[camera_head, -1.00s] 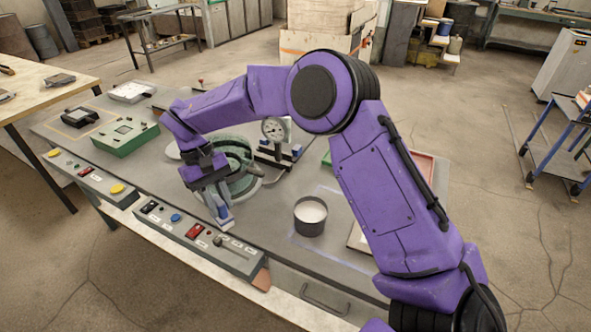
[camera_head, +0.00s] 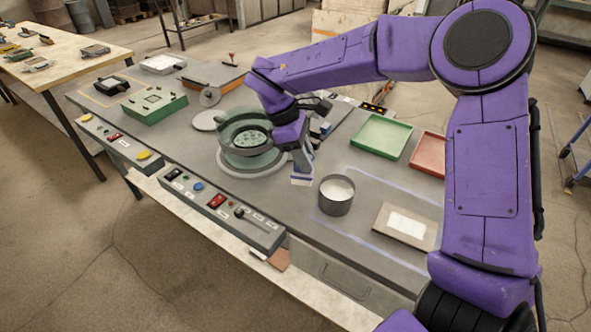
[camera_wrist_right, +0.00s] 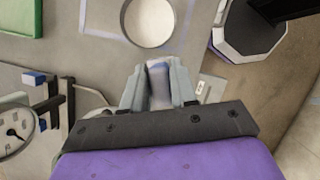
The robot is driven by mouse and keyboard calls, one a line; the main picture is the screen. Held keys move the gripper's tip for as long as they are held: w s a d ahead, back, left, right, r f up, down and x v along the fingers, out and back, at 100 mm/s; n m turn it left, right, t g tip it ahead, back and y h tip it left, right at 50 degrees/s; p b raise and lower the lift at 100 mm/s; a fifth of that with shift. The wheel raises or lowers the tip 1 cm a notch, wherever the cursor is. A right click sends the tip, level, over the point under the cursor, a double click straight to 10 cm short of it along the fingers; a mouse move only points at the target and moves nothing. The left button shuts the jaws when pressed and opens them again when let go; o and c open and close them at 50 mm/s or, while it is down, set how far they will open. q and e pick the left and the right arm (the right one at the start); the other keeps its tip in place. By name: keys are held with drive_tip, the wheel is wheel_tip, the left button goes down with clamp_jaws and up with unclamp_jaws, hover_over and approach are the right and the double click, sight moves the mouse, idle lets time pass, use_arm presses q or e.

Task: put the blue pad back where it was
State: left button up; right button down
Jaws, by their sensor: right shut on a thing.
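My right gripper (camera_head: 302,168) is shut on a small blue-grey piece (camera_wrist_right: 159,84), which looks like the blue pad. In the head view a pale blue and white end (camera_head: 302,180) shows at the fingertips, above the bench between the green round vessel (camera_head: 246,140) and the dark cup (camera_head: 336,196). In the right wrist view the piece is between the two grey fingers, partly hidden by them. A gauge stand with a dial (camera_wrist_right: 14,131) and blue blocks (camera_wrist_right: 35,78) shows there on the left; my right gripper mostly hides it in the head view. My left gripper is not in view.
The cup holds something white. A green tray (camera_head: 381,136), a red tray (camera_head: 429,153) and a board with a white patch (camera_head: 405,224) lie to the right. Control boxes (camera_head: 222,212) line the front edge. A green box (camera_head: 153,106) stands at the left.

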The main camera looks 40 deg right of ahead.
drive_tip(key=w+f+p, duration=0.1)
drive_tip(key=f, duration=0.1)
drive_tip(key=w+f+p, duration=0.1)
drive_tip(key=w+f, duration=0.1)
drive_tip(key=f, duration=0.1)
drive_tip(key=w+f, duration=0.1)
drive_tip(key=f, duration=0.2)
drive_tip(key=shift+w+d+p, duration=0.15)
drive_tip(key=shift+d+p, duration=0.15)
drive_tip(key=shift+p, duration=0.1)
drive_tip(key=shift+f, duration=0.35)
drive_tip(key=shift+f+b, duration=0.25)
drive_tip(key=shift+b, duration=0.15)
drive_tip(key=c, duration=0.9)
unclamp_jaws()
drive_tip(key=shift+r, duration=0.1)
